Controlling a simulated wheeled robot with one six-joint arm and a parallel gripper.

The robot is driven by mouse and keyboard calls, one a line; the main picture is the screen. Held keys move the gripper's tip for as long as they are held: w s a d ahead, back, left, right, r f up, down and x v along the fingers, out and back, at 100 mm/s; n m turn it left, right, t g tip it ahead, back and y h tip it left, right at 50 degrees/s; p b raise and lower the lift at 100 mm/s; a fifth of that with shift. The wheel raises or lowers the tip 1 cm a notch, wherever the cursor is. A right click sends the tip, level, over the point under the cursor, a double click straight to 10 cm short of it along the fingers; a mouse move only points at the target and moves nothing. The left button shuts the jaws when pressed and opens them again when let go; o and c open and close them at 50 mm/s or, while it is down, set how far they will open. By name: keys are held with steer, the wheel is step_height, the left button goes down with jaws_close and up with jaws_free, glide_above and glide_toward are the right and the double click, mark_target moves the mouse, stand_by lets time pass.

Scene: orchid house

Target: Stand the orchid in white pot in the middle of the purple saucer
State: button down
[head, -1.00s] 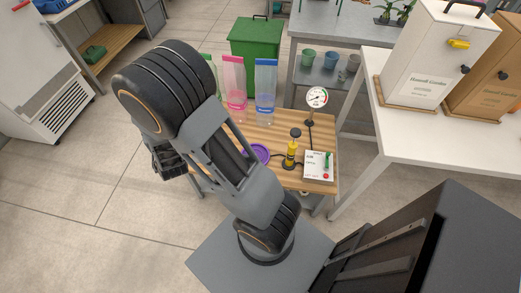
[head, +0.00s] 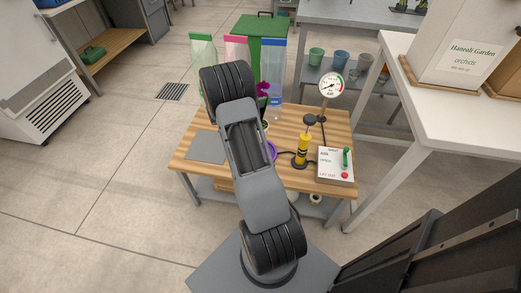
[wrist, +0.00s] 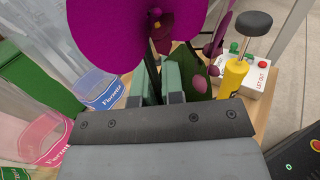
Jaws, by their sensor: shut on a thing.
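The orchid's large magenta flower (wrist: 112,32) fills the upper middle of the wrist view, with smaller buds to the right. In the head view the flower (head: 263,89) shows just right of my arm. A small pale patch below it (head: 265,125) may be the white pot, mostly hidden by the arm. The purple saucer (head: 272,151) lies on the wooden table, partly covered by my arm. Whether the pot hangs above the table or touches it cannot be told.
The wooden table (head: 190,165) holds a yellow hand pump (head: 301,152), a pressure gauge (head: 331,86) and a white control box (head: 336,165) right of the saucer. A grey mat (head: 205,147) lies left. Clear bags with green, pink and blue (head: 272,60) tops stand behind.

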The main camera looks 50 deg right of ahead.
mark_target(265, 122)
steer(key=shift+s+d+f+b, duration=0.1)
steer(key=shift+f+b, duration=0.45)
steer(key=shift+f, duration=1.85)
steer(key=shift+s+f+b, duration=0.1)
steer(key=shift+f+b, duration=0.4)
steer(key=shift+f, duration=2.05)
steer(key=c, duration=1.2)
jaws_free()
steer(key=shift+c, duration=0.2)
steer(key=shift+w+r, duration=0.1)
steer(key=shift+r, duration=0.1)
steer(key=p+v, duration=0.1)
steer(key=v, duration=1.1)
steer(key=s+a+r+m+t+y, duration=0.3)
steer(key=s+a+r+m+y, duration=0.1)
steer(key=a, duration=0.4)
steer(key=s+a+r+m+t+y, duration=0.3)
steer(key=s+a+r+m+y, duration=0.2)
steer(key=a+y, duration=0.2)
steer(key=s+a+r+m+t+y, duration=0.4)
steer(key=s+a+r+y, duration=0.1)
steer(key=a, duration=0.5)
steer(key=shift+s+a, duration=0.25)
steer(key=shift+s, duration=0.1)
